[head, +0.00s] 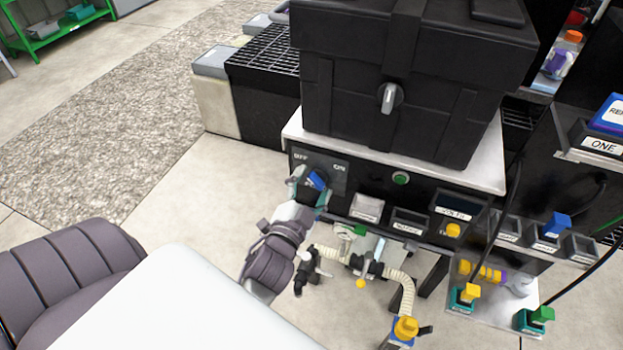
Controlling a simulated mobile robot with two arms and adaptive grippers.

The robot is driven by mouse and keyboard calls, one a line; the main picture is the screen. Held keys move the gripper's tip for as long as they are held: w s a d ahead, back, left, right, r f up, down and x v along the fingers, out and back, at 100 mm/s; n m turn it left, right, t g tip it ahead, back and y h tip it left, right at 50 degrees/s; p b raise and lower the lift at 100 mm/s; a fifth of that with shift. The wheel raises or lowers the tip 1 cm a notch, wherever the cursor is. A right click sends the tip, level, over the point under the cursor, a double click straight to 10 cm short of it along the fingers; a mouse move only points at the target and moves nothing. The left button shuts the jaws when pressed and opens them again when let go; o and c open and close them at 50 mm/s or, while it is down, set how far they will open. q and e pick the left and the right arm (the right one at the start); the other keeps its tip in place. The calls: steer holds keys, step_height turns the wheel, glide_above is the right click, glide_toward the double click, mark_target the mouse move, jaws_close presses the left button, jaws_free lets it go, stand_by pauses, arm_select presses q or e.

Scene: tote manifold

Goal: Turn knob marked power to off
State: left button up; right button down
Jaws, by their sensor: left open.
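The blue power knob (318,180) sits on the dark front panel (375,195), between a mark that reads OFF at its upper left and one that reads ON at its upper right. The knob looks tilted, but my gripper partly covers it, so its exact setting is hard to tell. My left gripper (309,188) is open at the knob, with its fingers around or beside it. I cannot tell whether they touch it. My right gripper is not in view.
A large black tote (410,75) with a grey handle stands on the white top above the panel. A green button (400,179) is right of the knob. Hoses and valves (365,265) hang below. Open floor (180,185) lies to the left.

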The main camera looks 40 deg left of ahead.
mark_target(316, 145)
arm_select(q)
step_height(316, 145, up, 10)
steer(key=shift+f, duration=0.1)
stand_by(0.4)
steer(key=shift+f, duration=0.15)
